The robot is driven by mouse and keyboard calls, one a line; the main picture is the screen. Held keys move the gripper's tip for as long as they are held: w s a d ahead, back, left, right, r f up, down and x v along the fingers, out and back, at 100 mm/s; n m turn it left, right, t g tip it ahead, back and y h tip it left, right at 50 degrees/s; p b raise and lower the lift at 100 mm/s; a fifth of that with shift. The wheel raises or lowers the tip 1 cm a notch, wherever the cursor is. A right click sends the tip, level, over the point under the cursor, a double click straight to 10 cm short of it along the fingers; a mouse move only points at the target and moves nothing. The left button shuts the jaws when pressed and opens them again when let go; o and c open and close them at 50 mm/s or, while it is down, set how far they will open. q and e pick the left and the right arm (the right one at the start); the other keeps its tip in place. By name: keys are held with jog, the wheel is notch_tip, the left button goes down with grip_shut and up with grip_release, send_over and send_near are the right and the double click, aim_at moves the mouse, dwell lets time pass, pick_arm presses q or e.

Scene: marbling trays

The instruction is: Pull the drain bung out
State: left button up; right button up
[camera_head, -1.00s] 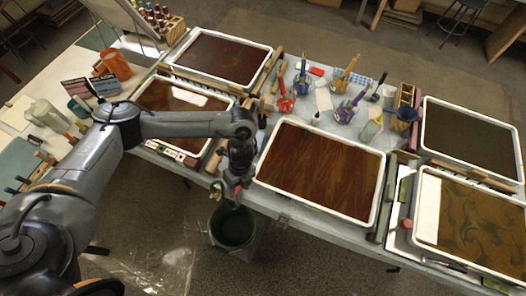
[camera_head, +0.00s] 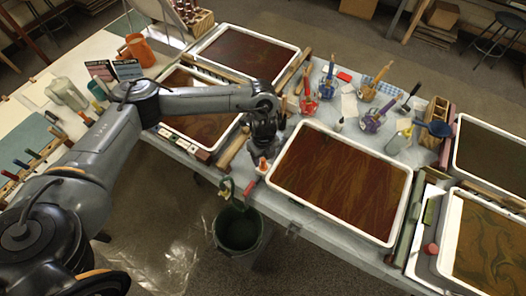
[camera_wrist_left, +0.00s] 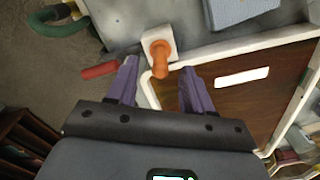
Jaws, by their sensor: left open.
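An orange drain bung (camera_wrist_left: 161,58) with a rounded knob sits on a white piece at the corner of the white-rimmed tray (camera_wrist_left: 238,49). In the head view, this appears to be the middle tray (camera_head: 397,216) with reddish-brown marbled liquid. My left gripper (camera_wrist_left: 159,76) is open. In the wrist view its two purple fingers lie to either side of the knob, and I cannot tell whether they touch it. In the head view my left gripper (camera_head: 260,157) is at the left end of that tray and largely hides the bung. My right gripper is out of view.
A dark bucket (camera_head: 238,232) stands on the floor below the table edge, with a green hose (camera_head: 224,190) above it. A red handle (camera_wrist_left: 100,70) lies beside the tray corner. Pots with brushes (camera_head: 327,82) stand behind the tray.

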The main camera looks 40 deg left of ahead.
aim_at(263, 159)
pick_arm(q)
jog(key=shift+f, duration=1.7)
grip_shut()
